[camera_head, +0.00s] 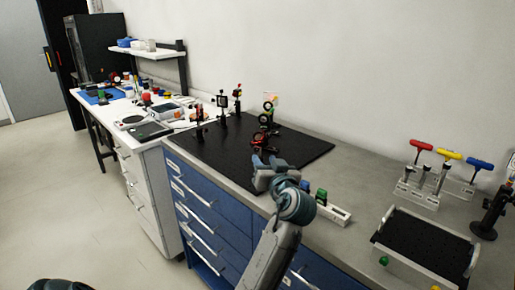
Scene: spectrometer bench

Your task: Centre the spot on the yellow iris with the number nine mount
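Upright optics with round rings (268,107) stand behind that mount, with a small pale yellowish and pink card (272,97) at the top. No number nine is legible, and I cannot tell which part is the yellow iris or where the spot falls. My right gripper is not in view.
Right of the breadboard lie a pale holder (333,213) with green and blue knobs, a rack with red, yellow and blue T-handled tools (420,190), and a black perforated tray (424,250). A dark post stand (490,215) is at the far right. A white bench with clutter stands left.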

